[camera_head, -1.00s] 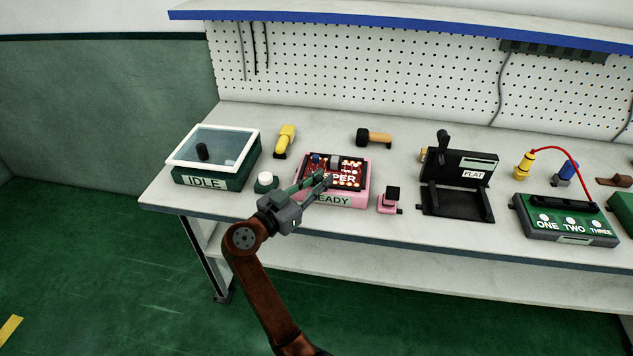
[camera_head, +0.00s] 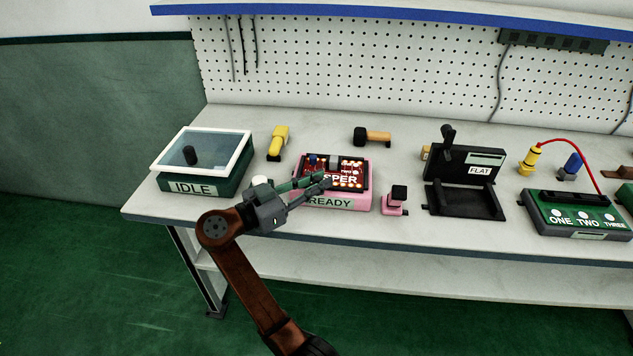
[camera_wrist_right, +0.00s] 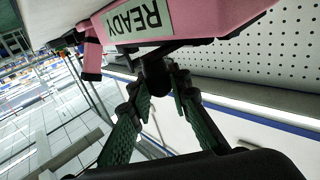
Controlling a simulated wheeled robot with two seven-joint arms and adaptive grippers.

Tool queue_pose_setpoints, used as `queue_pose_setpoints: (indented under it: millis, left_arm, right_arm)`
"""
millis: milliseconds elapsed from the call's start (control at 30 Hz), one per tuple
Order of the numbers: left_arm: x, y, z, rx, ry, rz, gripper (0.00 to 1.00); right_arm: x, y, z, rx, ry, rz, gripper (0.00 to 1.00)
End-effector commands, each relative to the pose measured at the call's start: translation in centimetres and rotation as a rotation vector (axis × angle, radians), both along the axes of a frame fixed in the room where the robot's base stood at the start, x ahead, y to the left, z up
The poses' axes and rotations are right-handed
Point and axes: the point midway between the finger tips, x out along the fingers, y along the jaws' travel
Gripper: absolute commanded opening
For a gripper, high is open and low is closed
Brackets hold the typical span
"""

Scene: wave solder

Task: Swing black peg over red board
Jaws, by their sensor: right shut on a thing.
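The red board (camera_head: 346,172) with glowing dots and white letters lies on a pink fixture (camera_head: 352,202) labelled READY. The pink fixture also fills the top of the right wrist view (camera_wrist_right: 215,22). My right gripper (camera_head: 324,181) comes in from the front left, its green-padded fingertips low over the board's front left part. In the right wrist view its fingertips (camera_wrist_right: 162,75) are closed around a dark rounded knob, the black peg (camera_wrist_right: 155,80), beside the fixture's edge. In the head view the fingers largely hide the peg. My left gripper is not in view.
Left of the fixture are a white round button (camera_head: 261,181) and a green IDLE box (camera_head: 205,183) with a clear lid. A small pink and black block (camera_head: 395,203) and a black FLAT fixture (camera_head: 465,200) stand to the right. Bare bench lies in front.

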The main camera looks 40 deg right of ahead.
Motion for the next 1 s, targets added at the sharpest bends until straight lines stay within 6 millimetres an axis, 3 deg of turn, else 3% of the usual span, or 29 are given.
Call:
queue_pose_setpoints:
  millis: [233, 267, 500, 833, 1000]
  left_arm:
    - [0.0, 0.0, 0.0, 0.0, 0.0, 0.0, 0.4]
    - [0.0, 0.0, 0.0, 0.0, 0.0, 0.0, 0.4]
    - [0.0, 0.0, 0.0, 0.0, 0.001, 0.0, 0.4]
    - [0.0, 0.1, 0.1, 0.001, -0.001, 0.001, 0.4]
    - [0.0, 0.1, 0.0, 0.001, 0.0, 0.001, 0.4]
  right_arm:
    - [0.2, 0.1, 0.3, -0.003, -0.002, 0.008, 0.0]
    - [0.2, 0.1, 0.3, -0.003, -0.002, 0.008, 0.19]
    - [0.1, 0.0, 0.1, -0.001, -0.001, 0.004, 0.36]
    - [0.1, 0.3, 0.1, 0.0, 0.0, 0.004, 0.36]
    - [0.4, 2.6, 0.1, 0.0, -0.001, 0.007, 0.36]
